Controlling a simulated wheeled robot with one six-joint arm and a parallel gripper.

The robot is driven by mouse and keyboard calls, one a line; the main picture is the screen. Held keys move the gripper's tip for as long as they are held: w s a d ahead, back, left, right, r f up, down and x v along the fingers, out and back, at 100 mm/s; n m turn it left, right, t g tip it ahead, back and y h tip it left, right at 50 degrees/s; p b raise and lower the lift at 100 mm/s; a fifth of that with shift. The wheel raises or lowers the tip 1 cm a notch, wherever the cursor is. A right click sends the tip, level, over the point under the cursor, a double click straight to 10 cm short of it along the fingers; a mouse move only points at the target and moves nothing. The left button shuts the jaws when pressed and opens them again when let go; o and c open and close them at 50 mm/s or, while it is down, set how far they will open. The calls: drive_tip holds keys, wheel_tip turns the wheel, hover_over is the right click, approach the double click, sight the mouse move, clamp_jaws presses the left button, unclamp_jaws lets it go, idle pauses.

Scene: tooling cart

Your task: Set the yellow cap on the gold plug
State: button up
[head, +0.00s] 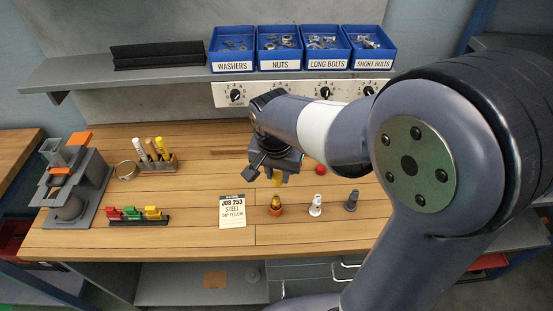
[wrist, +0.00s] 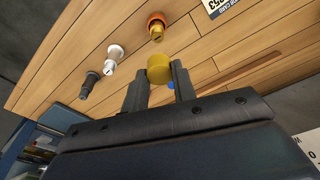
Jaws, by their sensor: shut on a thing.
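My gripper (wrist: 156,84) is shut on the yellow cap (wrist: 159,68), which sits between the fingertips. In the head view the yellow cap (head: 278,178) shows just below my gripper (head: 274,172), above the bench. The gold plug (head: 275,202) stands upright in an orange base on the bench, in front of the cap and apart from it. In the wrist view the gold plug (wrist: 156,32) is just beyond the cap, with a gap between them.
A white plug (head: 316,205) and a dark grey plug (head: 351,200) stand to the right of the gold plug. A red round thing (head: 320,169) lies behind them. A job card (head: 232,211) lies to the left; a blue thing (wrist: 170,86) is partly hidden by my fingers.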

sight(276, 196)
drive_tip(key=shift+s+a, duration=0.25)
drive_tip(key=shift+s, duration=0.15)
drive_tip(key=shift+f+b, duration=1.75)
drive_tip(key=shift+f, duration=0.5)
drive_tip(key=shift+f+b, duration=0.25)
drive_tip(key=shift+b, duration=0.05)
drive_tip(key=shift+f, duration=0.2)
drive_tip(key=shift+f, duration=0.15)
drive_tip(key=shift+f+b, duration=0.45)
drive_tip(key=shift+b, duration=0.2)
drive_tip(key=o, duration=1.5)
